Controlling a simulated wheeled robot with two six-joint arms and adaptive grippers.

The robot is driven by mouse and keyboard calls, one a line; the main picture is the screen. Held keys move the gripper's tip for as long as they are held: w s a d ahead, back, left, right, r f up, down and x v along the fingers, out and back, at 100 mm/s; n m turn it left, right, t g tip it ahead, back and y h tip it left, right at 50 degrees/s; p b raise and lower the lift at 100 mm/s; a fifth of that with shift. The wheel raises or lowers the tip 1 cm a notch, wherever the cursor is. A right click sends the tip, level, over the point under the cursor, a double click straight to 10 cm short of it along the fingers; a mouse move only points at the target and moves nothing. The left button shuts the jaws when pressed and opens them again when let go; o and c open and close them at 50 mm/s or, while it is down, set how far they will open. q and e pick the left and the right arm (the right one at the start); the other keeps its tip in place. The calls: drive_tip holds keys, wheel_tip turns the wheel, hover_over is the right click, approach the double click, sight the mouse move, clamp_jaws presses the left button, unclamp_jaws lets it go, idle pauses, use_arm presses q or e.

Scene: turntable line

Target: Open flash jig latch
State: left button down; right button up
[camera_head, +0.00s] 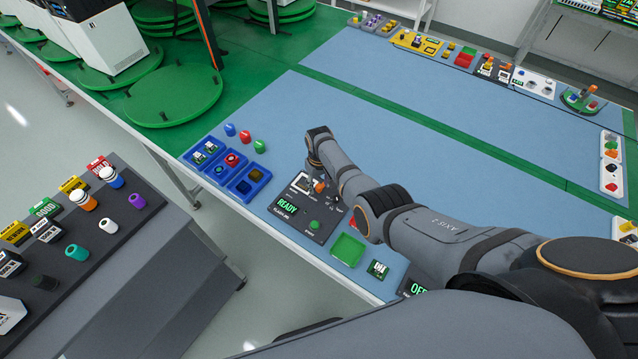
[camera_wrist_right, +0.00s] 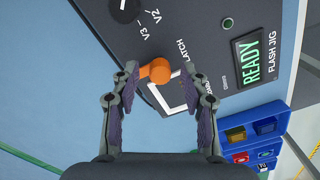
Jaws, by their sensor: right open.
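The flash jig is a dark grey panel (camera_head: 318,222) with a lit green READY display (camera_head: 287,206); the display also shows in the right wrist view (camera_wrist_right: 256,59). Its orange latch handle (camera_wrist_right: 155,71) is beside the LATCH label and a white-outlined square (camera_wrist_right: 171,97). The handle also shows in the head view (camera_head: 319,186), close to my right wrist. My right gripper (camera_wrist_right: 160,80) is open, with its fingertips on either side of the handle. I cannot tell whether they touch it. My left gripper is not in view.
Blue trays (camera_head: 249,182) with small parts are left of the jig. A dark knob (camera_wrist_right: 124,8) with V2 and V3 marks is near the latch. The blue mat (camera_head: 440,160) beyond is mostly clear.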

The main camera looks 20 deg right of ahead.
sight(319, 186)
drive_tip(key=shift+r, duration=0.1)
wheel_tip(319, 186, up, 12)
idle(0.4)
idle(0.3)
